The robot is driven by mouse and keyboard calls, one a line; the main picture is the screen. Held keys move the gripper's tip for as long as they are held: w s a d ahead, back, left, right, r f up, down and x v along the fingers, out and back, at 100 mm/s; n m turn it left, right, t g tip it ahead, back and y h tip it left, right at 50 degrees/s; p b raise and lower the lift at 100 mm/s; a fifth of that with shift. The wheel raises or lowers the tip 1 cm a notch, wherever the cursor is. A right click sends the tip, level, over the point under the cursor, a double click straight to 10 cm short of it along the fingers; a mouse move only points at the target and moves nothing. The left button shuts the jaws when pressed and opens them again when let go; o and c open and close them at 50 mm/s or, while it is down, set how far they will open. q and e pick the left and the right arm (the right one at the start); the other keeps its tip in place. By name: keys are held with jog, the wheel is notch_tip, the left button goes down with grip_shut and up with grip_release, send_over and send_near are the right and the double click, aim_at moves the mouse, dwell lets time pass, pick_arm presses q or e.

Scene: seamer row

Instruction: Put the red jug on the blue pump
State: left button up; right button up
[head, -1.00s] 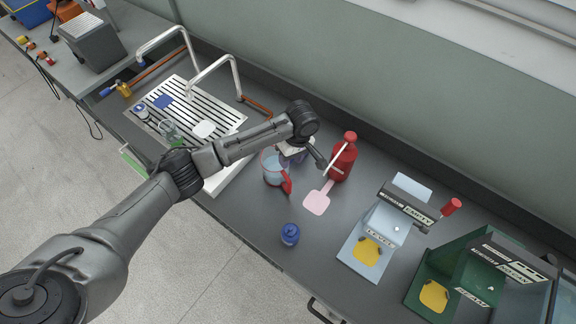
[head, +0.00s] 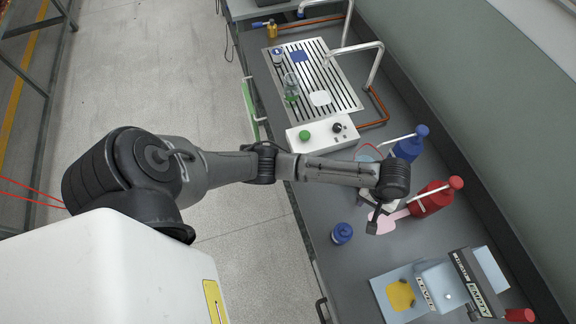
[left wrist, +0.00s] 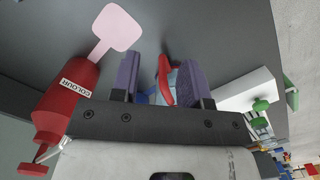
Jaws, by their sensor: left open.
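A clear jug with a red handle shows in the head view (head: 367,154), partly hidden behind my left arm. In the left wrist view its red handle (left wrist: 165,82) stands between the two purple finger pads of my left gripper (left wrist: 160,78). The jaws are open, with gaps beside the handle. In the head view my left gripper (head: 365,198) is just in front of the jug, its fingertips mostly hidden by the wrist. A blue pump bottle (head: 408,147) with a white spout stands behind the jug, by the wall. My right gripper is not in view.
A red pump bottle (head: 435,197) with a pink pad (head: 388,223) stands right of the gripper. A blue lidded pot (head: 342,233) is near the bench edge. A white control box (head: 322,134), a slotted drainer (head: 336,75) and a light-blue press (head: 440,285) flank the area.

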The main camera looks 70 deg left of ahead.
pick_arm(q)
jog(key=s+d+f+m, duration=0.1)
jog(key=s, duration=0.1)
jog(key=s+f+m+h, duration=0.1)
jog(key=s, duration=0.2)
jog(key=s+d+m+t, duration=0.1)
jog(key=s, duration=0.1)
jog(key=shift+s+d+f, duration=0.15)
jog(key=shift+d+f, duration=0.15)
jog(key=shift+f, duration=0.1)
jog(key=s+a+r+m+t, duration=0.1)
jog(key=s+a+m, duration=0.2)
jog(key=s, duration=0.6)
jog(key=s+a+r+m+t+y, duration=0.1)
jog(key=s+a+m+t, duration=0.1)
jog(key=s, duration=0.6)
jog(key=shift+s+a+r+m, duration=0.4)
jog(key=shift+a+m, duration=0.1)
jog(key=shift+a, duration=0.3)
jog(key=shift+w, duration=0.1)
